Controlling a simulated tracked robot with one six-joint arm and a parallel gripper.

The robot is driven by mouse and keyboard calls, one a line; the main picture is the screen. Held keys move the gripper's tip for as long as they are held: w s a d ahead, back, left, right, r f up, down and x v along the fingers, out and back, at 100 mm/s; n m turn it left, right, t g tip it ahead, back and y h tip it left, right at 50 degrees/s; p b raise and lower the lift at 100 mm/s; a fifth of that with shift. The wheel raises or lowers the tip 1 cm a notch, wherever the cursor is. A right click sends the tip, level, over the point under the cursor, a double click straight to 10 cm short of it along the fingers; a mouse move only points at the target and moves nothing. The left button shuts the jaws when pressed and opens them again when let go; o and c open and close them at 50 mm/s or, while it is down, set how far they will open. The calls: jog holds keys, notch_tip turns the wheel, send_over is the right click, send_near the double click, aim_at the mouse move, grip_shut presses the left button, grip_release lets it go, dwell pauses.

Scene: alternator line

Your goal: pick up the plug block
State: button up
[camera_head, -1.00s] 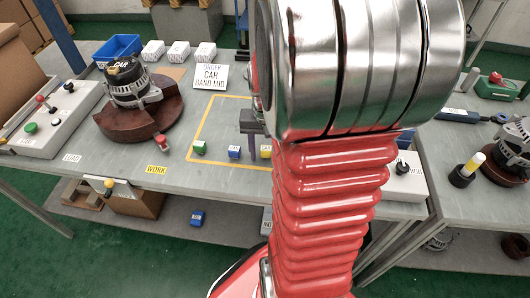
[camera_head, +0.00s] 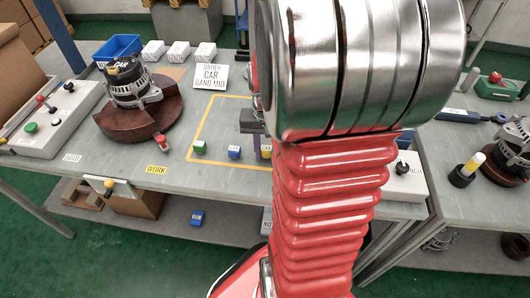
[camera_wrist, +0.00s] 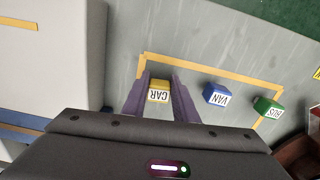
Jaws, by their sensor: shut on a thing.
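The plug block is a small yellow block lettered CAR (camera_wrist: 158,90), seen in the wrist view between the two purple fingers of my gripper (camera_wrist: 159,86). The fingers are shut on its sides. In the head view, the yellow block (camera_head: 266,150) shows only partly at the edge of my red arm. I cannot tell whether it is clear of the table. A blue VAN block (camera_wrist: 216,95) and a green BUS block (camera_wrist: 267,107) stand apart in a row beside it. The blue (camera_head: 235,152) and green (camera_head: 199,147) blocks also show in the head view.
The blocks are within a yellow outline on the grey table (camera_head: 120,165). An alternator (camera_head: 132,82) sits on a dark red round stand (camera_head: 125,125) to the left. An order card (camera_head: 210,76), white boxes (camera_head: 178,50) and a blue bin (camera_head: 117,47) stand behind. My arm hides the middle right.

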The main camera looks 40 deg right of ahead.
jog(key=shift+c, duration=0.8)
notch_tip(320, 180, up, 10)
jog(key=shift+r, duration=0.15)
dwell(0.5)
jog(key=shift+r, duration=1.6)
